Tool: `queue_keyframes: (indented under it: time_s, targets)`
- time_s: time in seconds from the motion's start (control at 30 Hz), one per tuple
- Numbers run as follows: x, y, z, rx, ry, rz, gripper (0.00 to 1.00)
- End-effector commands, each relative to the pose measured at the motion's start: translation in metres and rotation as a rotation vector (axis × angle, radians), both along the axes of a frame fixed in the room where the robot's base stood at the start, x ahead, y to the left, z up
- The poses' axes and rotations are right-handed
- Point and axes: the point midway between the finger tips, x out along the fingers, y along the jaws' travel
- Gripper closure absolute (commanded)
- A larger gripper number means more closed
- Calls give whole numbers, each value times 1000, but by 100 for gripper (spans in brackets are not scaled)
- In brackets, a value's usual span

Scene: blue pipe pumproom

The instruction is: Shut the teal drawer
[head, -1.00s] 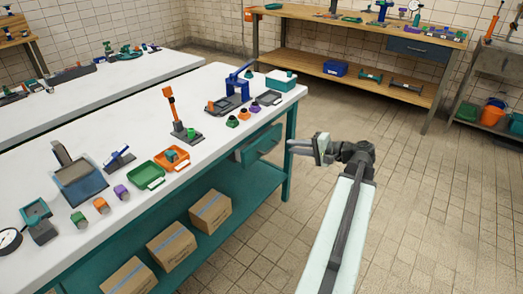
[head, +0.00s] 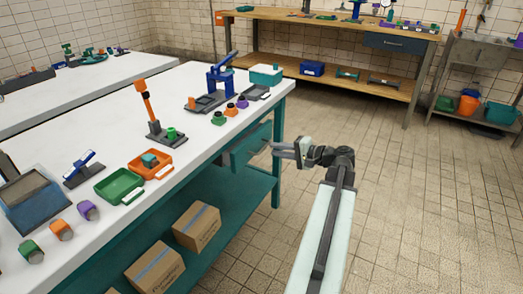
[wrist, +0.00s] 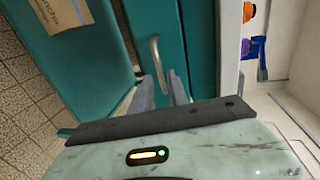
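The teal drawer (head: 250,143) is under the right end of the white-topped bench and appears to stand out a little from the bench side. In the wrist view its teal front (wrist: 157,18) faces me, with a pale curved handle (wrist: 156,62) on it. My gripper (head: 277,148) is level with the drawer front and just right of it in the head view.
The white bench top (head: 110,130) carries trays and small parts, including a blue press (head: 219,78) and a teal box (head: 266,75). Cardboard boxes (head: 197,227) sit on the teal lower shelf (head: 235,200). The tiled floor (head: 410,200) to the right is clear.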

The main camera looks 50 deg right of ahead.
Motion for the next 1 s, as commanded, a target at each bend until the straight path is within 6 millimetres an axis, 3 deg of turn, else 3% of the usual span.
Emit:
queue_keyframes:
  time_s: [0.2,0.33,0.6,0.63,0.7,1.0]
  targets:
    - [43,14,-11,0,0,11,80]
    - [56,18,-12,-1,0,11,80]
    - [59,19,-12,-1,0,11,80]
    - [59,19,-12,-1,0,11,83]
    - [59,19,-12,-1,0,11,100]
    - [59,20,-12,0,0,12,100]
